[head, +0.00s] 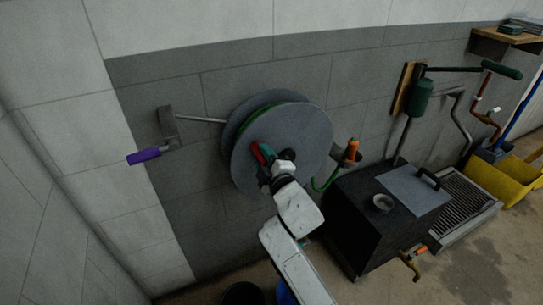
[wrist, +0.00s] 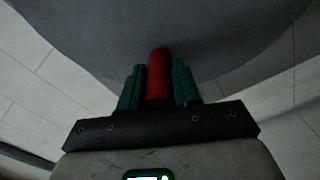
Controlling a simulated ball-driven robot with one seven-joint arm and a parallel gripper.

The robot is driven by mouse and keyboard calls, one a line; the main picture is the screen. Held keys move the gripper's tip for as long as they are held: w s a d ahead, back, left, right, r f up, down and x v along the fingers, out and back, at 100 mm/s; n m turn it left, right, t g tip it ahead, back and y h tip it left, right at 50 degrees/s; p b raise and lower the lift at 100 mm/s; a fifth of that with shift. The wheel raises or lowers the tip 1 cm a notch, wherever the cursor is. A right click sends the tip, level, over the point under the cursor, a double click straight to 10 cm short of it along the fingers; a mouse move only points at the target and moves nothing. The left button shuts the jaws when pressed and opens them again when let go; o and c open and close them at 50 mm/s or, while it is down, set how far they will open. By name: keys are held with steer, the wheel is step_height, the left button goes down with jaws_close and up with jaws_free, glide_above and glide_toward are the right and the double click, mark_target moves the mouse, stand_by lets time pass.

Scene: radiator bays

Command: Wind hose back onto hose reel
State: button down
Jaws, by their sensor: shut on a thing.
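The hose reel (head: 300,130) is a pair of large grey discs on the wall, with green hose (head: 301,99) showing between them at the top. A red handle (wrist: 159,72) stands out from the front disc, which also fills the top of the wrist view (wrist: 90,35). My gripper (head: 263,153) is shut on the red handle, with a green finger on each side of it. The hose's free part (head: 321,186) hangs at the reel's lower right, near an orange nozzle (head: 352,147) in a wall holder. My gripper hides part of the disc.
A purple-handled lever (head: 146,156) on a metal bracket joins a rod left of the reel. A black box (head: 355,222) with a grey lid stands at right. Beyond it are a floor grate (head: 463,205), a yellow bin (head: 505,180) and pipes. A dark bucket (head: 242,294) stands below.

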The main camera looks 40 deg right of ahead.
mark_target(249, 169)
steer(key=f+n+b, duration=0.1)
steer(key=a+f+n+b, duration=0.1)
steer(key=f+n, duration=0.1)
steer(key=a+f+n+b, duration=0.1)
steer(key=f, duration=0.1)
steer(key=shift+w+n, duration=0.3)
steer(key=shift+a+f+n+b, duration=0.2)
steer(key=shift+f+n+b, duration=0.9)
steer(key=shift+f+n, duration=0.5)
steer(key=c, duration=0.8)
jaws_free()
steer(key=v, duration=1)
steer(key=shift+s, duration=0.4)
steer(key=shift+r, duration=0.1)
